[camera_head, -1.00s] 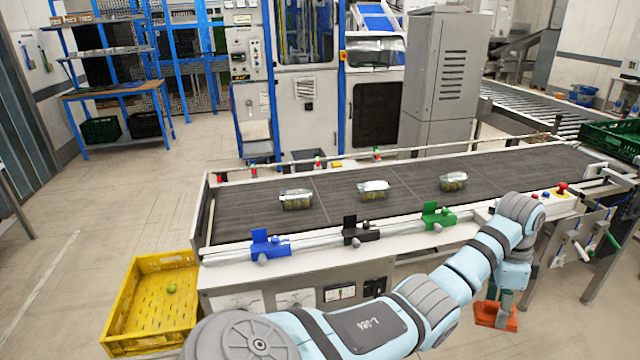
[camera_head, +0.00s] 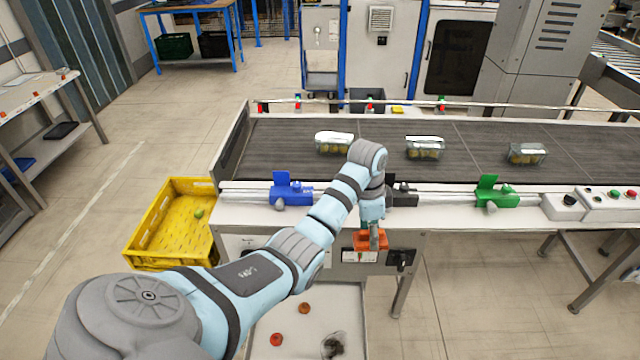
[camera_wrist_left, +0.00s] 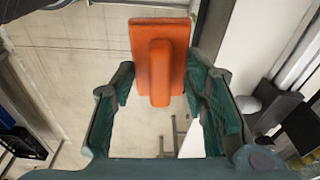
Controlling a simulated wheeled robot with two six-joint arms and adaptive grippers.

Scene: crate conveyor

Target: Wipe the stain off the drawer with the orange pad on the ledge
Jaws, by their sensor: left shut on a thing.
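My left gripper (camera_head: 374,238) is shut on the orange pad (camera_head: 360,242) and holds it in the air in front of the conveyor's front panel. In the left wrist view the pad (camera_wrist_left: 140,40) is a flat orange block with a raised grip, between the two green-lined fingers (camera_wrist_left: 160,95). A pale, open drawer (camera_head: 310,300) shows below the conveyor at the bottom of the head view. A dark smudgy patch (camera_head: 333,345), seemingly the stain, lies on it near the bottom edge. The pad is above and right of this patch in the picture. My right gripper is out of view.
Two round red-orange items (camera_head: 276,339) (camera_head: 304,308) lie in the drawer. A yellow crate (camera_head: 172,262) stands on the floor at left. Clear packs (camera_head: 425,148) sit on the conveyor belt (camera_head: 285,150). Blue (camera_head: 290,188) and green (camera_head: 493,193) clamps line its front rail.

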